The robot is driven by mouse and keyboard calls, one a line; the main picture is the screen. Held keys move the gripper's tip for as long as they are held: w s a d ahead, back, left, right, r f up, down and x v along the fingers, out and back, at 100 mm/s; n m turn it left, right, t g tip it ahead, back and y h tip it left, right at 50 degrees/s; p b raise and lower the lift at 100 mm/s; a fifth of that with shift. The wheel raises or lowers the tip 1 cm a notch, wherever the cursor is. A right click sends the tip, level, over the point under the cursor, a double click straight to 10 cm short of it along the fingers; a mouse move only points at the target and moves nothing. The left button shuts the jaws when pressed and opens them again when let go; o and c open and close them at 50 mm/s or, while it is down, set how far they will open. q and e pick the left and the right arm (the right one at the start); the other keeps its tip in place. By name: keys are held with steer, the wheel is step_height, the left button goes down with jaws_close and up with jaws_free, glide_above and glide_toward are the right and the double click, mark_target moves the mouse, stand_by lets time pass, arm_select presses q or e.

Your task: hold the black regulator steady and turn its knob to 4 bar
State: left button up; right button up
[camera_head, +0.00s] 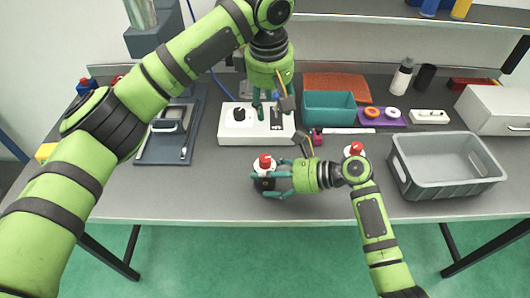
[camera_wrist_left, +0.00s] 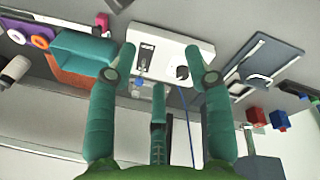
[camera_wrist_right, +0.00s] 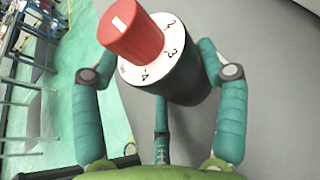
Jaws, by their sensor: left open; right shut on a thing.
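The black regulator (camera_head: 264,183) stands near the front edge of the table, with a red knob (camera_head: 265,161) on a white dial. In the right wrist view the black body (camera_wrist_right: 185,82) sits between the fingers, and the dial (camera_wrist_right: 150,73) shows 2, 3 and 4. The red knob (camera_wrist_right: 132,36) bears a white mark; I cannot tell which number it points to. My right gripper (camera_head: 267,184) is shut around the body from the right. My left gripper (camera_head: 267,112) is open and empty, over the white box (camera_head: 240,125), apart from the regulator.
The white box has a black knob (camera_wrist_left: 182,72). A second red-topped item (camera_head: 354,149) stands by my right wrist. A teal bin (camera_head: 330,108) is behind, a grey crate (camera_head: 447,184) at right, and a dark tray (camera_head: 165,150) at left. The table left of the regulator is clear.

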mark_target(265, 158)
arm_select(q)
steer(key=s+f+n, duration=0.1)
steer(key=f, duration=0.3)
steer(key=s+a+f+n+g, duration=0.1)
steer(key=f, duration=0.3)
steer(key=s+f+g, duration=0.1)
steer(key=s+f, duration=0.1)
steer(key=f, duration=0.2)
steer(key=shift+a+n+y, duration=0.25)
steer(key=shift+n+y, duration=0.15)
jaws_close()
